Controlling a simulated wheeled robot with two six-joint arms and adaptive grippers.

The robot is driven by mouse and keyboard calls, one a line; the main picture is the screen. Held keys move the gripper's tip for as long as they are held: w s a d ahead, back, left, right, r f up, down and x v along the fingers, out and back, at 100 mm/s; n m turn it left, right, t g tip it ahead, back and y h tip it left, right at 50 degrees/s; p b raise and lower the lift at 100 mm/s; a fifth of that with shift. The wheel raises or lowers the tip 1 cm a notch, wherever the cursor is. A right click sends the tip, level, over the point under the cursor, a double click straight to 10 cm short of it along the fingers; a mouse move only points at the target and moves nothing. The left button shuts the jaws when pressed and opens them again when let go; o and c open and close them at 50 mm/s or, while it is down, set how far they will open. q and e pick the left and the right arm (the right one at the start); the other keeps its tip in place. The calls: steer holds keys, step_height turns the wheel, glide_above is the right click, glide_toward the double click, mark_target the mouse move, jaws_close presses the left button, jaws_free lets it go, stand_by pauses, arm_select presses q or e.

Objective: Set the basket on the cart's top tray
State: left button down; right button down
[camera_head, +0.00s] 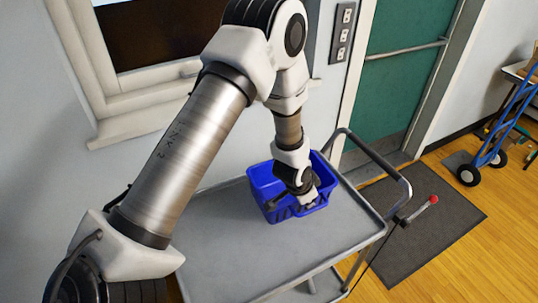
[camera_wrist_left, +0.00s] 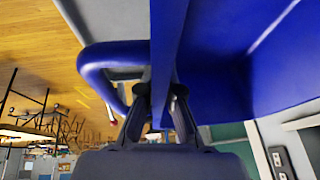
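The blue basket (camera_head: 262,180) is at the far end of the cart's grey top tray (camera_head: 225,245), near the push handle. It looks upright and inside the tray's rim; whether its base touches the tray is hard to tell. My left gripper (camera_head: 305,196) reaches down from above at the basket's near right side. In the left wrist view, the gripper's two fingers (camera_wrist_left: 160,95) lie close on either side of a thin blue wall of the basket (camera_wrist_left: 235,65), shut on it. The basket's bottom is mostly hidden. My right gripper is not in view.
The cart's grey push handle (camera_head: 385,165) rises just beyond the basket. A dark mat (camera_head: 440,225) lies on the wooden floor. A blue hand truck (camera_head: 500,135) stands at the right. The tray's near part is clear. A wall and window border the left.

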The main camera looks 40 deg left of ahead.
arm_select(q)
steer(key=s+d+f+p, duration=0.1)
steer(key=s+f, duration=0.1)
steer(key=s, duration=0.7)
steer(key=s+f, duration=0.3)
steer(key=s, duration=0.6)
steer(key=b, duration=1.6)
glide_above(294, 233)
step_height(294, 233, down, 4)
steer(key=shift+f, duration=0.2)
steer(key=c, duration=1.3)
jaws_free()
